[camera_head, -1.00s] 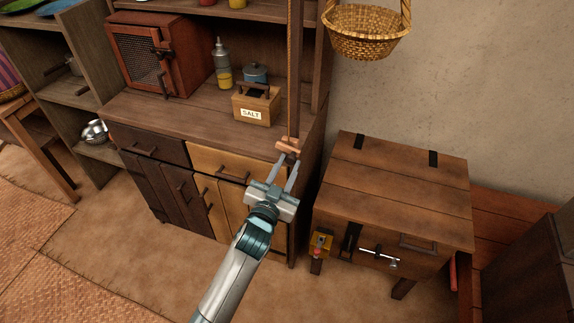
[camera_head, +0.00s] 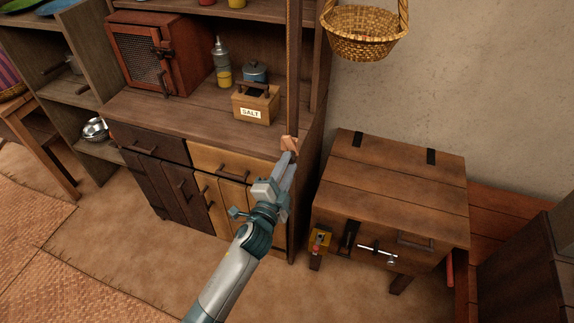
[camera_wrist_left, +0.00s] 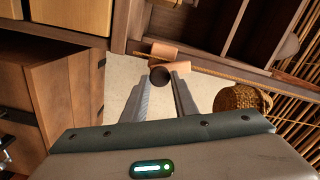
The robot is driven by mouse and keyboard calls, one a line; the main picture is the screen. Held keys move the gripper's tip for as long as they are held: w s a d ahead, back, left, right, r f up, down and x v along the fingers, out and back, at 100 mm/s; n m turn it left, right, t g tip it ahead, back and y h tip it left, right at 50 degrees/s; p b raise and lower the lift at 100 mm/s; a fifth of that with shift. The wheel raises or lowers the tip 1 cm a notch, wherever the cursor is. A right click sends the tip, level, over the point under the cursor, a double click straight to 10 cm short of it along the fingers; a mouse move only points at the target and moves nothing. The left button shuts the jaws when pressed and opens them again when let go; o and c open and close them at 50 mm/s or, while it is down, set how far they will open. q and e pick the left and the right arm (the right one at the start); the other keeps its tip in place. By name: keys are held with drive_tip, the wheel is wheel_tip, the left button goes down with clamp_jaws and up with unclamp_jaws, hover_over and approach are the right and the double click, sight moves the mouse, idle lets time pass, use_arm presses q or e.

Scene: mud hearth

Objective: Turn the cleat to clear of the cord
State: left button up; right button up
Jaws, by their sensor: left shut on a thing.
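The cleat (camera_head: 289,143) is a small reddish-brown wooden piece on the front post at the cupboard's right end. It also shows in the wrist view (camera_wrist_left: 164,50), with a dark round end between the fingers. My left gripper (camera_head: 289,158) is shut on the cleat, its fingers (camera_wrist_left: 169,78) on either side of it, rolled so that they overlap in the head view. A thin tan cord (camera_wrist_left: 222,73) runs from beside the cleat to the right in the wrist view. Whether the cleat still crosses the cord I cannot tell. My right gripper is out of view.
A wicker basket (camera_head: 364,40) hangs at the upper right. A salt box (camera_head: 255,103) stands on the cupboard top behind the cleat. A wooden chest (camera_head: 392,190) with metal fittings stands right of the cupboard. The floor at the left front is clear.

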use_arm(q)
drive_tip(key=shift+m, duration=1.2)
drive_tip(key=o, duration=1.1)
drive_tip(key=shift+s, duration=0.1)
drive_tip(key=shift+b+v, duration=1.7)
drive_tip(key=shift+v, duration=6.95)
